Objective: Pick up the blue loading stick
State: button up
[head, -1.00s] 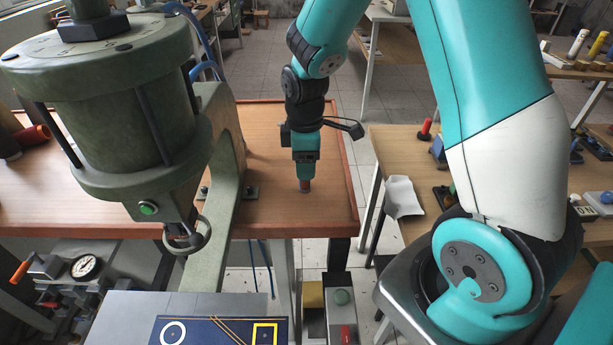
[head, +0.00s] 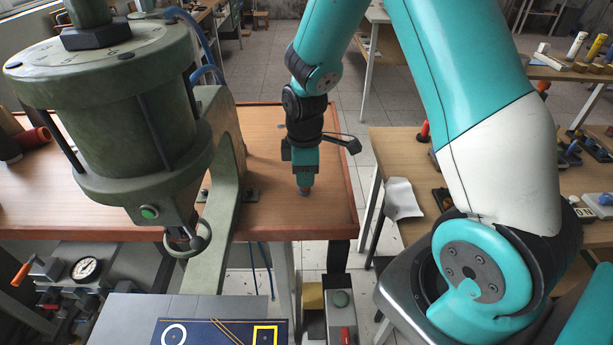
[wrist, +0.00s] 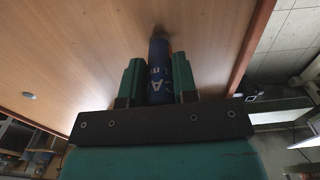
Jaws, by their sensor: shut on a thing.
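The blue loading stick (wrist: 158,72) is a dark blue cylinder with light lettering and a brownish far end. In the wrist view it lies between the two green fingers of my gripper (wrist: 159,80), which are shut on it. In the head view my gripper (head: 304,186) points down over the right part of the wooden bench top (head: 275,218). Only a small tip of the stick shows below the fingers there, close to the bench. I cannot tell whether it touches the wood.
A large green pneumatic press (head: 120,130) stands left of my gripper. A second table (head: 385,150) with several tools is on the right, beyond a gap. A blue panel (head: 215,333) with a white circle and yellow square is at the front.

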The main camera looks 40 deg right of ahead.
notch_tip(320, 180, up, 20)
jog(key=b, duration=0.1)
dwell(0.4)
jog(key=shift+o, duration=0.9)
jog(key=shift+c, duration=0.2)
